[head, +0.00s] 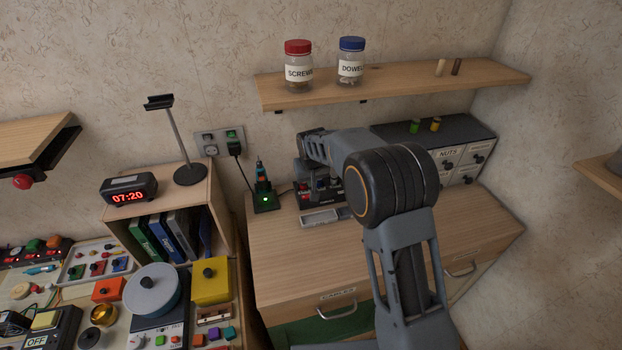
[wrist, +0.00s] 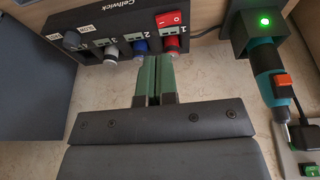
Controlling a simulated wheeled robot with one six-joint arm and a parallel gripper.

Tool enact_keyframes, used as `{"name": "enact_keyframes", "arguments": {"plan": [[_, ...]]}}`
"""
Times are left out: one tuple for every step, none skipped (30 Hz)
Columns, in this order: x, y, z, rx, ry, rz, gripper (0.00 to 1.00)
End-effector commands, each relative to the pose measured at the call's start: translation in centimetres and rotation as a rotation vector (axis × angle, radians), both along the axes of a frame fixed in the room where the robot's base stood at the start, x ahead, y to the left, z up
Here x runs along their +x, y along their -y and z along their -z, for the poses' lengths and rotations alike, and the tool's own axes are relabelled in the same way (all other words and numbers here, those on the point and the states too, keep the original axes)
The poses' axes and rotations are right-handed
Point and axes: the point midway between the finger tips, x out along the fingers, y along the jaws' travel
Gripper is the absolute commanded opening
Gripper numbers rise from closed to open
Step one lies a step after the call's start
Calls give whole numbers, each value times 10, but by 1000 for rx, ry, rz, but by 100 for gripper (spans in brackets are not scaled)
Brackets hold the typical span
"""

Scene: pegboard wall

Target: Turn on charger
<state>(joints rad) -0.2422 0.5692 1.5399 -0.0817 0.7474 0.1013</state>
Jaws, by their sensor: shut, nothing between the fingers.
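The charger (wrist: 115,15) is a dark box marked "Cellwick", at the top of the wrist view. A red rocker-like switch (wrist: 169,19) sits near its right end. Below and beside it are a red cell (wrist: 167,44), a blue cell (wrist: 140,46) and a grey cell (wrist: 111,52), with printed numbers. A dark knob (wrist: 74,40) is at the left end. In the head view the charger (head: 335,197) stands on the desk, partly hidden by my arm. My gripper (wrist: 154,62) is shut and empty, its green fingertips close to the red and blue cells; contact is unclear.
A teal screwdriver (wrist: 268,88) stands in a dock (wrist: 240,28) with a lit green light, right of my gripper in the wrist view. A wall socket (head: 218,142) has a black plug and cord. A grey tray (head: 320,217) lies before the charger; a drawer cabinet (head: 463,150) stands to the right.

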Motion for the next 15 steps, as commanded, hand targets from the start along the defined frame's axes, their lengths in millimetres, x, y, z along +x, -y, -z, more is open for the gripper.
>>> {"name": "enact_keyframes", "arguments": {"plan": [[2, 0, 7, -1, -5, -1, 0], [3, 0, 13, -1, -5, -1, 0], [5, 0, 19, -1, -4, -1, 0], [6, 0, 24, -1, -5, -1, 0], [8, 0, 28, -1, -4, -1, 0], [10, 0, 33, -1, -4, -1, 0], [11, -1, 38, -1, -4, -2, 0], [12, -1, 41, -1, -3, -2, 0], [14, -1, 46, -1, -2, -2, 0], [15, -1, 49, -1, -2, -2, 0], [16, -1, 53, -1, -2, -2, 0], [17, -1, 57, -1, -2, -2, 0], [18, -1, 59, -1, -1, -2, 0], [18, -1, 61, -1, -1, -2, 0], [19, -1, 64, 0, -1, -1, 0]]}}
